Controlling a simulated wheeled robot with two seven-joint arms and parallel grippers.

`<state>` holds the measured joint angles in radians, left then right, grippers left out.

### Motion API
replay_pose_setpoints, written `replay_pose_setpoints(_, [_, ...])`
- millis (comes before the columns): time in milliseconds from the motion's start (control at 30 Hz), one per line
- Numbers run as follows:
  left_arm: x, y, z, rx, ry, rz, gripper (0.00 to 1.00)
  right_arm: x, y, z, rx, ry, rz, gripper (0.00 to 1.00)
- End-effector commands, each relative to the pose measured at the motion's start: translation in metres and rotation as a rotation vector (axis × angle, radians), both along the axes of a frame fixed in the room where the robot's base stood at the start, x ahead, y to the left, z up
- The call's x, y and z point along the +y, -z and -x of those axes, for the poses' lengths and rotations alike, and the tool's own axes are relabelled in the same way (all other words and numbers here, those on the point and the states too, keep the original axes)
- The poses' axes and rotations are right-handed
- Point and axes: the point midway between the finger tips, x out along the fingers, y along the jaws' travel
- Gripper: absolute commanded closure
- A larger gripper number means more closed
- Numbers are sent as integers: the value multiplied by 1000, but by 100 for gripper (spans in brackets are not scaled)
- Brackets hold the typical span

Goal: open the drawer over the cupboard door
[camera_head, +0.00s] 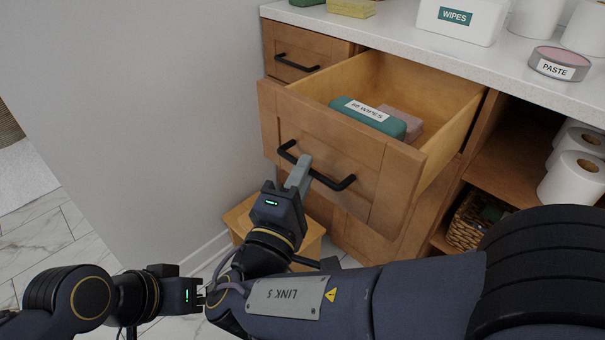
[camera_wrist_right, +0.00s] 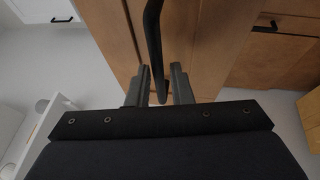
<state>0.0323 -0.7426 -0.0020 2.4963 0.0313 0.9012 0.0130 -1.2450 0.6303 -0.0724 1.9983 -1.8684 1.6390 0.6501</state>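The wooden drawer (camera_head: 340,165) above the cupboard door (camera_head: 354,232) is pulled well out. It has a black bar handle (camera_head: 335,184), which also shows in the wrist view (camera_wrist_right: 154,40). Inside it lie a teal wipes pack (camera_head: 368,116) and a pinkish block (camera_head: 402,121). My right gripper (camera_head: 299,170) is at the handle's left part. In the wrist view its two fingers (camera_wrist_right: 160,85) stand apart, one on each side of the handle, with a gap visible. My left gripper (camera_head: 200,296) is low at the left, its fingers mostly hidden.
A shut drawer (camera_head: 299,58) is to the left. The white counter (camera_head: 420,45) holds a wipes box (camera_head: 461,20) and a paste tin (camera_head: 559,64). Open shelves at the right hold paper rolls (camera_head: 573,178) and a basket (camera_head: 468,222). A wooden stool (camera_head: 240,219) stands below the drawer.

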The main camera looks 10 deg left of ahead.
Motion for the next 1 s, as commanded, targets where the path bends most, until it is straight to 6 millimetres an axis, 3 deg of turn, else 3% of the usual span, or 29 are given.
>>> replay_pose_setpoints(100, [0, 0, 0, 0, 0, 0, 0, 0, 0, 0, -1, 0, -1, 67])
replay_pose_setpoints(433, [0, -1, 0, 0, 0, 0, 0, 2, 0, 5, -2, -2, -1, 67])
replay_pose_setpoints(800, [0, -11, 0, 0, 0, 0, 0, 15, 10, 60, -2, -4, 1, 67])
replay_pose_setpoints(1000, [0, -13, 0, 0, 0, 0, 0, 18, 13, 74, -2, -1, 0, 67])
